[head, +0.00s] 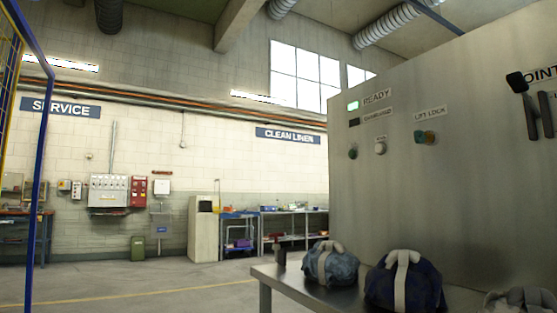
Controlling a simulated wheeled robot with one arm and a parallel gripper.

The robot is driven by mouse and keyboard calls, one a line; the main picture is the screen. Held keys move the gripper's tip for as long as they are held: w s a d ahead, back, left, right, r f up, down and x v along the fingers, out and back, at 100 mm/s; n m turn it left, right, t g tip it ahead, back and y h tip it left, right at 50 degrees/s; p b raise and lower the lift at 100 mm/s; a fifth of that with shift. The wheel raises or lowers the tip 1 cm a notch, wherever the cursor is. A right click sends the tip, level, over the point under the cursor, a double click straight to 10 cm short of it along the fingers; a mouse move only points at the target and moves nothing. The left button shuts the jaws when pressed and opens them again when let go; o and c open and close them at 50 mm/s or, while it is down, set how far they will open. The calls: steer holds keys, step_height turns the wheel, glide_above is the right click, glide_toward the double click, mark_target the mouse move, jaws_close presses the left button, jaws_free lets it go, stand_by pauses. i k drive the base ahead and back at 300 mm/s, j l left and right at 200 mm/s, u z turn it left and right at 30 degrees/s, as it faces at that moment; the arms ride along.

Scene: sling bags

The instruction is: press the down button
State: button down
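A large grey panel (450,200) fills the right side of the head view. It carries a dark round control (352,153), a pale round control (380,147) with a small label above, and a greenish and amber control (425,138) under a "LIFT LOCK" label. No label clearly reads "down", so I cannot tell which control is the down button. A green lamp (353,106) is lit beside "READY", with a dark indicator (354,122) below it. I do not make out my gripper in this view.
A metal table (290,279) stands before the panel with several bags, including a blue-grey one (331,266) and a navy one (404,284). Dark prongs (540,115) show at the right edge by a partly hidden sign. Open floor (150,285) lies left, beyond a blue post (38,180).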

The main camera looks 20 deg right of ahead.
mark_target(379, 148)
steer(key=i+l+u, duration=0.15)
steer(key=i, duration=0.3)
steer(key=i+l+u, duration=0.15)
steer(key=i+l, duration=0.15)
steer(key=i, duration=0.1)
